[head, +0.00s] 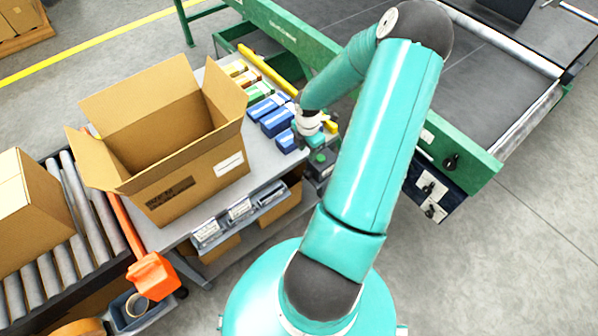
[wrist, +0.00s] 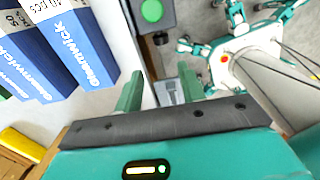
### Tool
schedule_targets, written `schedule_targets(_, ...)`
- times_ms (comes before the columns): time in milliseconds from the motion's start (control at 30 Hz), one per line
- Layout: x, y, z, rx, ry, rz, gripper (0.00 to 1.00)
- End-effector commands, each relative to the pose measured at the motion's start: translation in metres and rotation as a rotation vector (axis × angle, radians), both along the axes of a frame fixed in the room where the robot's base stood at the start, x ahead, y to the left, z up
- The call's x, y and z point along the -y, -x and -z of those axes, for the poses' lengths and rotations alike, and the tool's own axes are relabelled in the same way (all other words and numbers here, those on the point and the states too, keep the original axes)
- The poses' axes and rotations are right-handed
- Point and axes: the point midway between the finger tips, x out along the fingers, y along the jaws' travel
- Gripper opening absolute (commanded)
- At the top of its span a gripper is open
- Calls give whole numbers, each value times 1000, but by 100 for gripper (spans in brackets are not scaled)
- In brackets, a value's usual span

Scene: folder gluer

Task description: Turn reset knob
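My gripper (wrist: 160,88) is open in the wrist view, its two green fingers apart with nothing between them. In the head view my gripper (head: 308,138) is over the right end of the grey table, partly hidden by my wrist. Close to it is a dark control box (head: 319,165) with a round green button. This green button (wrist: 152,10) also shows beyond the fingers in the wrist view. A black knob (head: 451,161) sits on the green machine frame, and a dark panel (head: 432,192) below it carries small dark controls. I cannot tell which control is the reset knob.
A large open cardboard box (head: 190,185) stands on the grey table. Blue cartons (head: 272,118) stand beside my gripper and at left in the wrist view (wrist: 62,45). A roller conveyor (head: 85,215) is at left. Floor at lower right is clear.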

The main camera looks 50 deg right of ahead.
Motion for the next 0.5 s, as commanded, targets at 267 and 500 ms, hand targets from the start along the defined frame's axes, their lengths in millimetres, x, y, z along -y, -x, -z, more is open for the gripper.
schedule_targets(267,4,6,20,3,-6,4,39)
schedule_targets(500,4,7,66,2,-7,7,39)
